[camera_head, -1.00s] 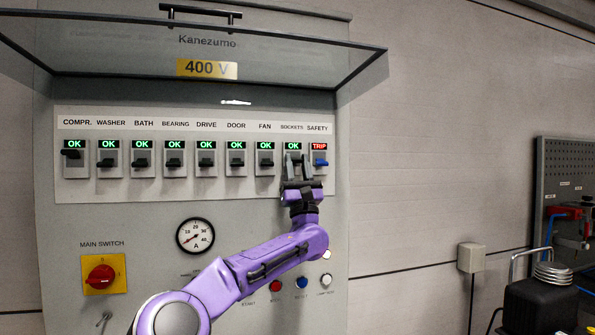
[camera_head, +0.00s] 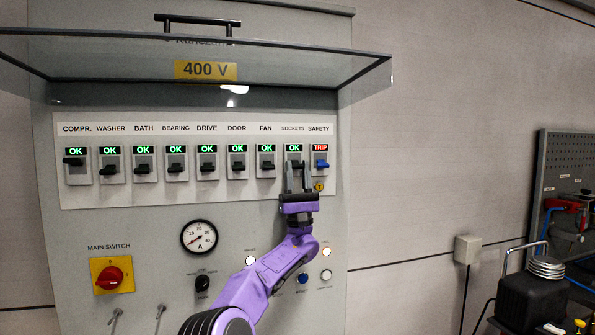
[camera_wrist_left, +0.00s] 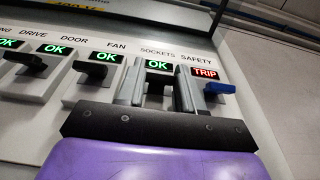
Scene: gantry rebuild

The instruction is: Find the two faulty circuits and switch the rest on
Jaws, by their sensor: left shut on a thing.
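A grey panel (camera_head: 200,192) bears a row of switches. COMPR. (camera_head: 74,161), WASHER (camera_head: 109,170), BATH (camera_head: 143,168), BEARING (camera_head: 176,168), DRIVE (camera_head: 207,167), DOOR (camera_head: 237,166) and FAN (camera_head: 267,165) have black levers and green OK displays. The COMPR. lever sits higher than its neighbours. SOCKETS (camera_head: 296,148) also reads OK. SAFETY (camera_head: 321,163) has a blue lever and a red TRIP display. My left gripper (camera_head: 298,178) is shut on the SOCKETS lever (camera_wrist_left: 155,88), which its fingers flank and partly hide. My right gripper is not in view.
A raised clear cover (camera_head: 120,60) juts out above the switches. Below are an ammeter (camera_head: 199,237), a red main switch (camera_head: 109,278) on yellow, and lamps and buttons. A small yellow tag (camera_head: 319,187) is under SAFETY. A tool board (camera_head: 565,180) is at right.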

